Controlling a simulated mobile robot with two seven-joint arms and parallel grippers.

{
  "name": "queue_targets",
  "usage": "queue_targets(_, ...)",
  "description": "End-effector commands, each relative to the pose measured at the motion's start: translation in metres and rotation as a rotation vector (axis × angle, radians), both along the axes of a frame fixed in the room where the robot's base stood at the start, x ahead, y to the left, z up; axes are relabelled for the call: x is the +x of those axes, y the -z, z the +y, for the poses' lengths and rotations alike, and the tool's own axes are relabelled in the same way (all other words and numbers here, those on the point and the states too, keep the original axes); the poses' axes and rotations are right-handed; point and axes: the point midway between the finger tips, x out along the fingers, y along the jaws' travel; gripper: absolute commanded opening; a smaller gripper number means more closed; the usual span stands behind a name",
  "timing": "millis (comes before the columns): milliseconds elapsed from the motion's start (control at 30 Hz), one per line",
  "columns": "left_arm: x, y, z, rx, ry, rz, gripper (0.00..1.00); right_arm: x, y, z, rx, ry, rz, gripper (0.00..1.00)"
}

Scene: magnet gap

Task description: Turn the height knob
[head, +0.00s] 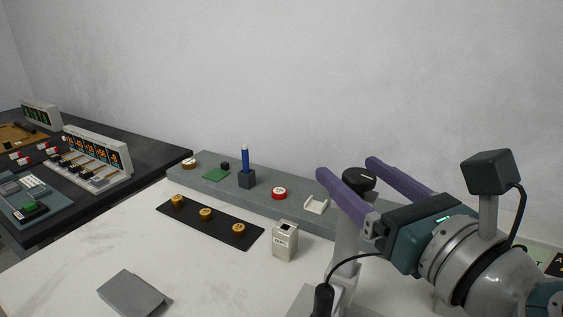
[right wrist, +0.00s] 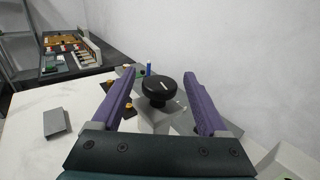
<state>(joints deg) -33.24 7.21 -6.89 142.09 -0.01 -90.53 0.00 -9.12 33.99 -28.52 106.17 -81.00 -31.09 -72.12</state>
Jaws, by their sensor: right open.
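The height knob (head: 359,180) is black and round, with a pale line on its top, and sits on top of a light grey stand (head: 347,240). My right gripper (head: 347,168) is open, with one purple finger on each side of the knob. In the right wrist view the knob (right wrist: 159,90) stands between the two fingers, with a visible gap on both sides. I cannot tell whether the fingers are level with the knob or a little above it. My left gripper is out of view.
A grey shelf (head: 215,172) behind carries a blue pen in a dark holder (head: 247,181), a red button (head: 279,193) and a white cradle (head: 316,205). A black mat (head: 222,229) holds brass pieces. A small beige box (head: 285,241) stands left of the stand.

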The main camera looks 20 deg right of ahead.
Motion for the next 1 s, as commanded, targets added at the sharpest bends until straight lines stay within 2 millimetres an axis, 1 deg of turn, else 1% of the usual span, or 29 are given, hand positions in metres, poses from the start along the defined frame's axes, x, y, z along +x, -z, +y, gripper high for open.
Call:
queue_targets(133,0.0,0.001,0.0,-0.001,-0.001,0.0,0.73,-0.003,0.001,0.0,0.0,-0.001,0.002,0.77)
queue_targets(233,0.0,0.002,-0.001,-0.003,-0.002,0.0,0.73,-0.013,0.002,0.0,0.001,-0.002,0.004,0.77)
queue_targets(500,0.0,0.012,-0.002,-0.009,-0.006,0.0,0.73,-0.062,0.004,-0.003,0.001,-0.001,0.005,0.77)
queue_targets(600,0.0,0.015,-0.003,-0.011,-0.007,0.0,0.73,-0.078,0.003,-0.004,0.0,-0.002,0.004,0.77)
queue_targets(700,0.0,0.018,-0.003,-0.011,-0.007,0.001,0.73,-0.089,0.003,-0.005,0.0,-0.001,0.004,0.77)
queue_targets(833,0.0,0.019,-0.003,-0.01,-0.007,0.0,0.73,-0.098,0.001,-0.005,0.0,0.0,0.002,0.77)
queue_targets(1000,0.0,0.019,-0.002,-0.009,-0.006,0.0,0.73,-0.099,0.0,-0.005,0.0,0.0,-0.001,0.77)
